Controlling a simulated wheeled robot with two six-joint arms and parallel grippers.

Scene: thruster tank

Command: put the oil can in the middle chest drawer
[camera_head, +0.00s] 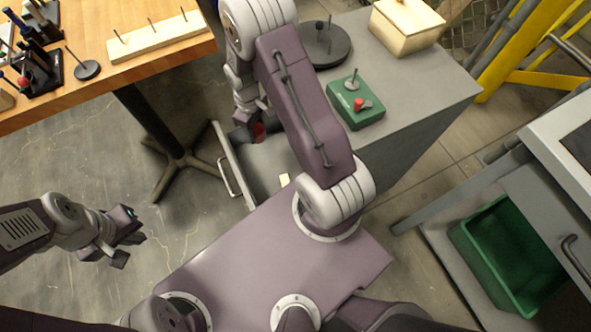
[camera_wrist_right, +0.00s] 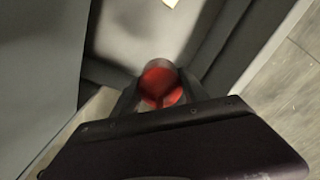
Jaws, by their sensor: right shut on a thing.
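My right gripper (camera_head: 256,134) is shut on the red oil can (camera_wrist_right: 158,82), which shows between the fingers in the wrist view. In the head view only a small red part of the can (camera_head: 260,130) shows beside the arm. The can is at the far end of a pulled-out grey chest drawer (camera_head: 233,166); whether it touches the drawer floor I cannot tell. The drawer's level in the chest (camera_head: 425,95) is hidden. My left gripper (camera_head: 131,249) is open and empty above the floor at the left.
A small pale piece (camera_head: 284,180) lies in the drawer. On the chest top are a green box with a red knob (camera_head: 356,105), a dark round base (camera_head: 324,45) and a cream box (camera_head: 406,26). A wooden table (camera_head: 120,75) is at upper left, a green bin (camera_head: 508,258) at right.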

